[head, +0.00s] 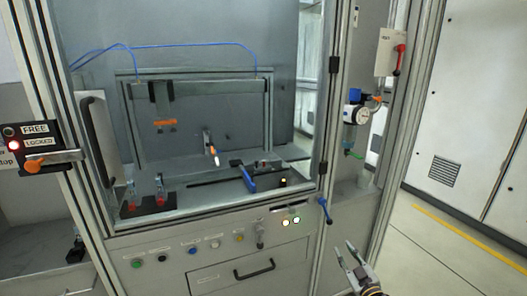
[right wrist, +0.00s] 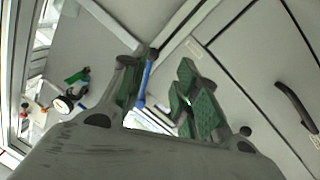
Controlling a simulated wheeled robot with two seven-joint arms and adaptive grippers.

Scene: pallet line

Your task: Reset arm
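My right gripper (head: 343,255) is at the bottom right of the head view, in front of the machine's lower right corner. Its two fingers are spread and nothing shows between them. In the right wrist view the open gripper (right wrist: 160,98) has green-padded fingers apart. A blue handle (right wrist: 146,82) shows near its left finger; I cannot tell how far beyond. That blue handle (head: 325,210) hangs on the machine frame, above and left of the gripper in the head view. My left gripper is not in view.
The machine cabinet (head: 200,250) has buttons and a drawer handle (head: 254,269). A FREE/LOCKED switch panel (head: 40,148) with an orange lever is at the left. A pressure gauge unit (head: 355,115) and red-handled switch (head: 392,52) are at the right. Open floor (head: 450,255) lies at the right.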

